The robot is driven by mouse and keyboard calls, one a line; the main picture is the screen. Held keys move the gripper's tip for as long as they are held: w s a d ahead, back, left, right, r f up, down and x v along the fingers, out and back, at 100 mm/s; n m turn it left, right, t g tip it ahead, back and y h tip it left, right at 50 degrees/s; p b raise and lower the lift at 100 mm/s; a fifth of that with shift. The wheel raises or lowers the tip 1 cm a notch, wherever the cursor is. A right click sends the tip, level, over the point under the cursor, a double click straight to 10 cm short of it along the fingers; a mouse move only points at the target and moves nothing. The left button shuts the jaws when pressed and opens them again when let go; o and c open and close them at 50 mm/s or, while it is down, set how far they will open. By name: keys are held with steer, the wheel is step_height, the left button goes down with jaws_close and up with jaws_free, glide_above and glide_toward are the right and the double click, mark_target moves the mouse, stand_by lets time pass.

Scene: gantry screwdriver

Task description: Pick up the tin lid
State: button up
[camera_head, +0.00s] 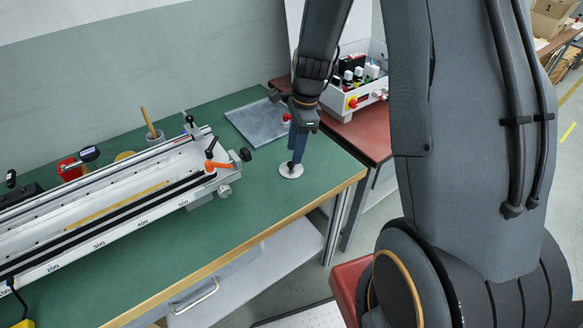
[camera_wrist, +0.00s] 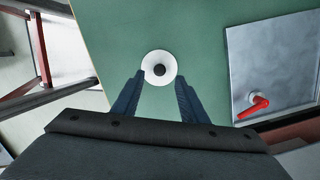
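The tin lid (camera_head: 291,170) is a white disc with a dark knob in its middle. It lies flat on the green bench top near the right end. In the wrist view the lid (camera_wrist: 159,56) sits just ahead of the blue fingertips, with the dark knob centred between their lines. My gripper (camera_head: 295,158) points down over the lid. In the wrist view my gripper (camera_wrist: 160,79) is open, with nothing between its fingers. The fingertips overlap the lid's near edge in the picture; I cannot tell whether they touch it.
A long white rail with a scale (camera_head: 120,205) lies left on the green bench (camera_head: 225,235). A grey metal plate (camera_head: 258,122) with a red handle (camera_wrist: 254,106) lies behind the lid. A white control box (camera_head: 365,88) stands on a red table. Green surface around the lid is clear.

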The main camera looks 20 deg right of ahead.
mark_target(291, 166)
steer(key=shift+a+f+p, duration=0.25)
steer(key=shift+f+p, duration=0.05)
steer(key=shift+f, duration=0.95)
steer(key=shift+a+f+p, duration=0.2)
steer(key=shift+f+p, duration=0.05)
steer(key=shift+f, duration=0.95)
jaws_close()
